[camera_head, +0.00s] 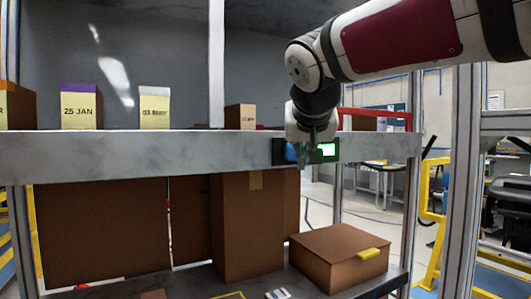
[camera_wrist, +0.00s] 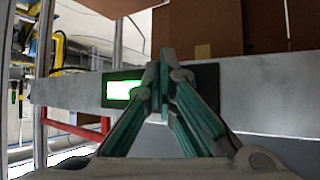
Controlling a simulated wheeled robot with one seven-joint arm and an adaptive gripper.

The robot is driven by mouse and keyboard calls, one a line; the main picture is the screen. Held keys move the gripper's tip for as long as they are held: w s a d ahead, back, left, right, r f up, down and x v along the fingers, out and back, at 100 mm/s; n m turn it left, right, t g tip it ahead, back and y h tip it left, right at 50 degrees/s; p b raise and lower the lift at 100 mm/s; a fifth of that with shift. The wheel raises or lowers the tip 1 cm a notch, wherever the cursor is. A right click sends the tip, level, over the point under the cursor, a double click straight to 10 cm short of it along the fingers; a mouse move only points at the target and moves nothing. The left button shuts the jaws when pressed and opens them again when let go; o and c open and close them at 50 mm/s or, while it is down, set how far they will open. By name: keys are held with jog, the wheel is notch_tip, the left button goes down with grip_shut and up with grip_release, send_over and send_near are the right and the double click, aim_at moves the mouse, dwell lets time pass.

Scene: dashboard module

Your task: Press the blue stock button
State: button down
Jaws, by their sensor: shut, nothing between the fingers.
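A dark module with a lit green and white display (camera_head: 327,150) is mounted on the front of the grey shelf beam. The blue button (camera_head: 290,152) shows at the left of the display, partly beside my gripper. My gripper (camera_head: 305,157) is shut and empty, in front of the module between the button and the display. In the wrist view the shut fingertips (camera_wrist: 165,52) overlap the dark panel (camera_wrist: 207,78), with the green display (camera_wrist: 123,90) to their left. The blue button is hidden there behind the fingers. I cannot tell whether the fingers touch it.
The grey beam (camera_head: 130,157) runs across the shelf, with small labelled boxes (camera_head: 80,107) above. Large brown cartons (camera_head: 105,230) stand below, and a lower carton (camera_head: 335,255) sits at right. A metal upright (camera_head: 466,180) stands to the right.

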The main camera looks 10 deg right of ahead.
jog(key=s, duration=0.1)
jog(key=s+d, duration=0.1)
jog(key=s, duration=0.2)
jog(key=shift+s+d, duration=0.25)
dwell(0.5)
jog(key=s+f+n+g+y, duration=0.2)
jog(key=s+f+g, duration=0.3)
jog(key=s+f, duration=1.9)
jog(key=shift+s, duration=0.2)
jog(key=shift+d, duration=0.1)
